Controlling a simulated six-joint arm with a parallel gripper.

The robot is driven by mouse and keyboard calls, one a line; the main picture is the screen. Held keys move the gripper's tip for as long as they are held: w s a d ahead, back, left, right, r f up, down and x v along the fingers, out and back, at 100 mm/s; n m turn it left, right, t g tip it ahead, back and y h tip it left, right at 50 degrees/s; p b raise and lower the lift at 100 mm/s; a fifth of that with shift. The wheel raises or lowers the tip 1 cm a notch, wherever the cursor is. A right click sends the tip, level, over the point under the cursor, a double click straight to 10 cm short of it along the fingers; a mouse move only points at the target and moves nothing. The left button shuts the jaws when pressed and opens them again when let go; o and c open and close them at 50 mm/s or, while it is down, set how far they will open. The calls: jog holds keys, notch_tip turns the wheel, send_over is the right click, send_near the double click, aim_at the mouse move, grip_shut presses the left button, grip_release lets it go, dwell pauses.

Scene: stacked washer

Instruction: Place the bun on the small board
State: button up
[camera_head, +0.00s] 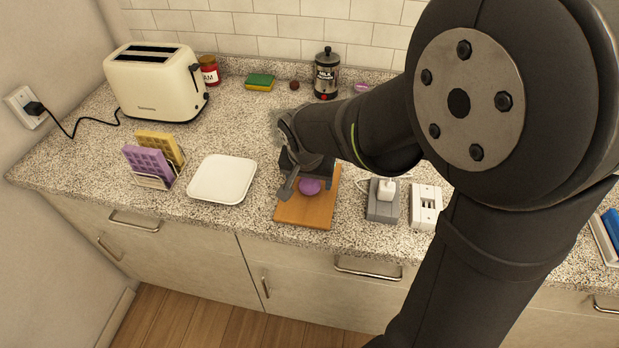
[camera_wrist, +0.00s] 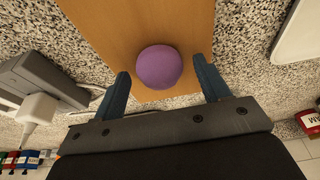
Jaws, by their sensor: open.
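The bun is a round purple piece (camera_head: 310,187) on the small wooden board (camera_head: 300,212). In the wrist view the bun (camera_wrist: 159,67) rests near one end of the board (camera_wrist: 140,22). My gripper (camera_head: 298,190) is over the board's far part, beside the bun. In the wrist view my gripper (camera_wrist: 165,82) is open, with one blue finger on each side of the bun and a gap at both sides. My arm hides the far end of the board in the head view.
A white square plate (camera_head: 223,180) lies left of the board. A grey charger block (camera_head: 384,200) and a white socket plate (camera_head: 426,207) stand to its right.

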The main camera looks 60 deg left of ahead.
jog(key=v, duration=1.2)
jog(key=shift+r, duration=0.1)
jog(key=x, duration=1.2)
jog(key=shift+f, duration=0.3)
notch_tip(320, 180, up, 2)
jog(key=shift+r, duration=0.45)
